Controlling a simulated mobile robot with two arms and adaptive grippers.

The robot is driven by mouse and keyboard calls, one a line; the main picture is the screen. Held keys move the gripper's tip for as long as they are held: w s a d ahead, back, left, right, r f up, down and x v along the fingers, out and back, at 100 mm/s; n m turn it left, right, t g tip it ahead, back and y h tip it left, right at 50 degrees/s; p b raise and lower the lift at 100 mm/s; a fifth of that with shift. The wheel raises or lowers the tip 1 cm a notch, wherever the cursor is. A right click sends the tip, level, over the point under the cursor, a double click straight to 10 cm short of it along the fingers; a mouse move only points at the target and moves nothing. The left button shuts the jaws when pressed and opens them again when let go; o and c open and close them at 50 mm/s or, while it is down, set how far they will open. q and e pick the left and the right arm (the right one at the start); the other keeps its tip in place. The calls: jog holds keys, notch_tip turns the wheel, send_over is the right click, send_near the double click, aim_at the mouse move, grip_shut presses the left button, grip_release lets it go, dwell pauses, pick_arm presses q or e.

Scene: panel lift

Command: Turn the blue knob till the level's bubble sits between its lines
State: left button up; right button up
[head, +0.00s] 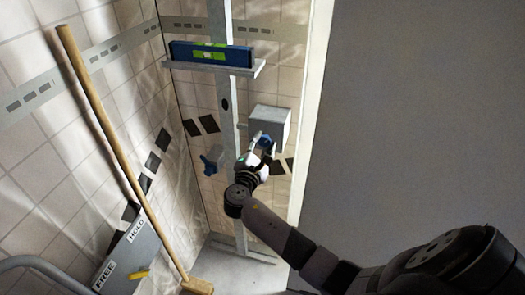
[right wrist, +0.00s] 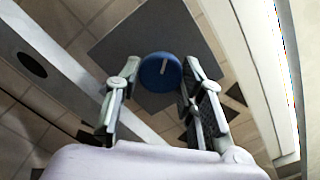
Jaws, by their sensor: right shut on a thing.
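The blue knob (right wrist: 160,72) with a white pointer mark sits on the front of a grey box (right wrist: 135,42); the box (head: 270,122) also shows in the head view, beside the upright post. My right gripper (head: 264,143) is at the knob, its fingers shut on the knob from two sides. In the right wrist view the fingers (right wrist: 153,82) flank the knob. The blue level (head: 235,56) with a green vial (head: 209,54) lies on a shelf (head: 258,68) on the post. The bubble and lines are too small to read. My left gripper is out of view.
A second blue part (head: 211,162) sticks out left of the post (head: 226,120). A plain grey wall (head: 420,120) bounds the right.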

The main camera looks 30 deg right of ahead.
dwell(0.3)
jog(key=o, duration=1.1)
jog(key=v, duration=1.2)
